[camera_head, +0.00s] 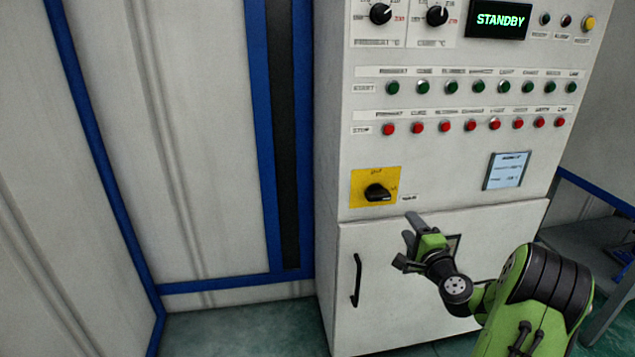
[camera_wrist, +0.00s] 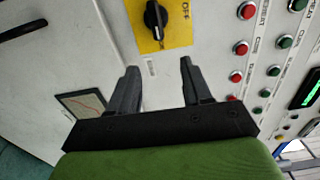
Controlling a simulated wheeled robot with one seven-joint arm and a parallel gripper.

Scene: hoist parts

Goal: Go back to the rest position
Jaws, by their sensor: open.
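My gripper (camera_wrist: 155,82) is open and empty in the wrist view, its two dark fingers apart and pointing at the cabinet front. In the head view my gripper (camera_head: 405,240) is in front of the white control cabinet (camera_head: 400,300), just below and right of the black rotary switch (camera_head: 377,193) on its yellow plate (camera_head: 361,178). The switch also shows in the wrist view (camera_wrist: 155,18), beyond the fingers, with the word OFF beside it. I see a gap between the fingertips and the switch.
Rows of green (camera_head: 450,88) and red (camera_head: 443,127) buttons and a display (camera_head: 499,20) reading STANDBY are above. A black door handle (camera_head: 356,280) is lower left. Blue-framed wall panels (camera_head: 200,120) stand left; a blue-edged table (camera_head: 590,230) is right.

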